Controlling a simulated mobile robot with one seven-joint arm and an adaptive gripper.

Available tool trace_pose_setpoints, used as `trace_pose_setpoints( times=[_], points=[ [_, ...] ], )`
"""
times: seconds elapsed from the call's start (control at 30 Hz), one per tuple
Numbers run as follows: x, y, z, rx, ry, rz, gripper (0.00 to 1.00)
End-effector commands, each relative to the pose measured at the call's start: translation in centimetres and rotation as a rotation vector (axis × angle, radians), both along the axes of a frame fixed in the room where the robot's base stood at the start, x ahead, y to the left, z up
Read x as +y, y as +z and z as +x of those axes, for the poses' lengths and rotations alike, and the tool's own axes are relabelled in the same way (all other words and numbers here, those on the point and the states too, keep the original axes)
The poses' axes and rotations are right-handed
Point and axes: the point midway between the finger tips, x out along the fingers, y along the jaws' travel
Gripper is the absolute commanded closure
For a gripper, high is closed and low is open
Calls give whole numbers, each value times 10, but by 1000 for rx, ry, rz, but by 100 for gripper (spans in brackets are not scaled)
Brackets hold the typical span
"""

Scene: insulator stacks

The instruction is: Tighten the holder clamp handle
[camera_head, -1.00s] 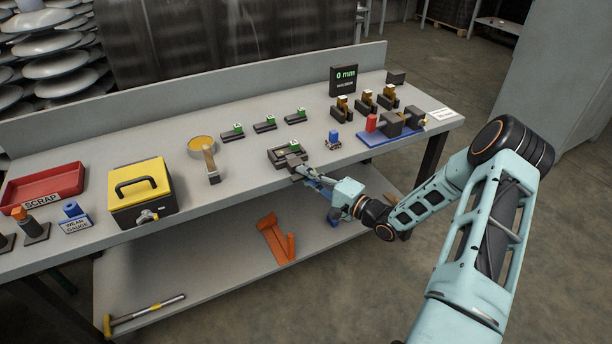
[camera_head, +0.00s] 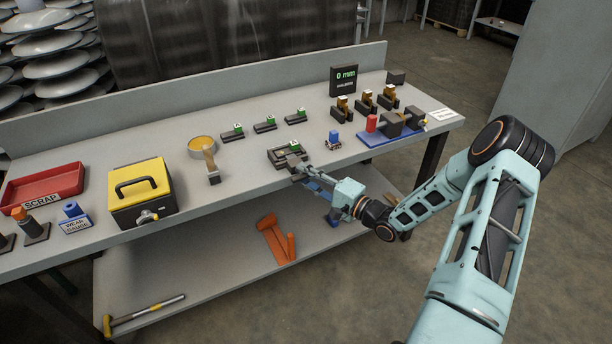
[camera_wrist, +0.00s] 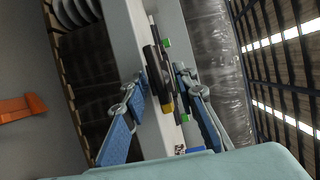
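A small stand with a blue top (camera_head: 333,139) is just right of the holder. A blue base plate (camera_head: 375,139) with a red cylinder stands farther right. A brush-like tool (camera_head: 212,170) and a yellow-lidded box (camera_head: 140,185) stand left. A display (camera_head: 343,80) reads 0 mm.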

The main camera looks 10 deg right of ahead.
Motion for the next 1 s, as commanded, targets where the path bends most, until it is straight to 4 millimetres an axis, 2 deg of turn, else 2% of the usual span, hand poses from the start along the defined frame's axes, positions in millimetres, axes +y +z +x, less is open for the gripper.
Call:
trace_pose_setpoints(
  times=[0.17,0.4,0.6,0.8,1.0],
  points=[
    [-14,0,-16,1,-3,-1,74],
    [-46,-1,-56,1,-4,-1,74],
    [-67,-1,-82,0,-2,-1,74],
    [-74,0,-93,0,0,0,74],
    [-74,-1,-93,0,0,0,74]
  ],
)
